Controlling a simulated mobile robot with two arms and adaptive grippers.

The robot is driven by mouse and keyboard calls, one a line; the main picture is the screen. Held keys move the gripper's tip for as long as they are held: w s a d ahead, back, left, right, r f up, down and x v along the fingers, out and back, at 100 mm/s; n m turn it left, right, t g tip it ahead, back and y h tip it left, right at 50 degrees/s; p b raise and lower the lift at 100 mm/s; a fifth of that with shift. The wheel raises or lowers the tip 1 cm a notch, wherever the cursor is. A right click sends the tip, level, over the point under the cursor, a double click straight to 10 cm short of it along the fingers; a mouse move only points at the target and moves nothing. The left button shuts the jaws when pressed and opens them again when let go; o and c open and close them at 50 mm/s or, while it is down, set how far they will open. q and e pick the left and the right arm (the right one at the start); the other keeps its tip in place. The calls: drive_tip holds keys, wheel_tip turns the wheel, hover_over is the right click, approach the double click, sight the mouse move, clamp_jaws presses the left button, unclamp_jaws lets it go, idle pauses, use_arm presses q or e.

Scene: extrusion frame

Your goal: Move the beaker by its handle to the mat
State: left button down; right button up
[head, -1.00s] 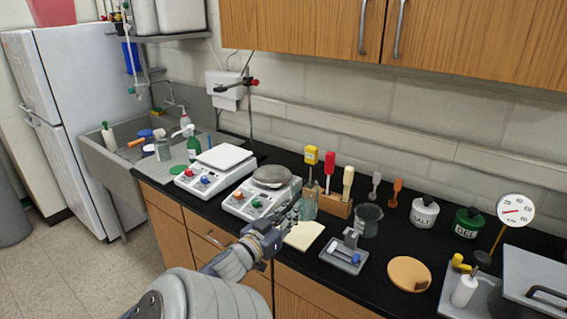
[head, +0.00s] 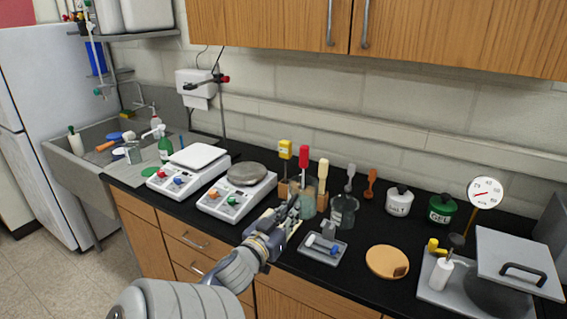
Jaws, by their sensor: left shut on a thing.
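The clear greenish glass beaker (head: 306,201) is in front of the tool rack in the head view, upright. My left gripper (head: 291,211) is shut on its left side, where the handle appears to be; the fingers hide the handle. I cannot tell whether the beaker's base is clear of the counter. A cream square mat (head: 294,231) lies on the black counter, partly hidden by my left gripper. My right gripper is not in view.
A second, darker beaker (head: 343,212) stands close on the right. A grey tray (head: 323,250) lies in front, an orange disc (head: 387,262) farther right. The wooden rack (head: 322,202) is behind. Two scales, one being the nearer scale (head: 237,196), stand left.

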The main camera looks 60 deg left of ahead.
use_arm(q)
drive_tip(key=shift+w+d+b, duration=1.7)
drive_tip(key=shift+w+d, duration=7.4)
drive_tip(key=shift+w, duration=0.7)
wheel_tip(320, 180, down, 12)
drive_tip(key=b, duration=1.1)
drive_tip(key=shift+f+b, duration=0.6)
drive_tip(key=shift+b, duration=0.05)
drive_tip(key=c, duration=1.6)
unclamp_jaws()
drive_tip(key=shift+o, duration=0.2)
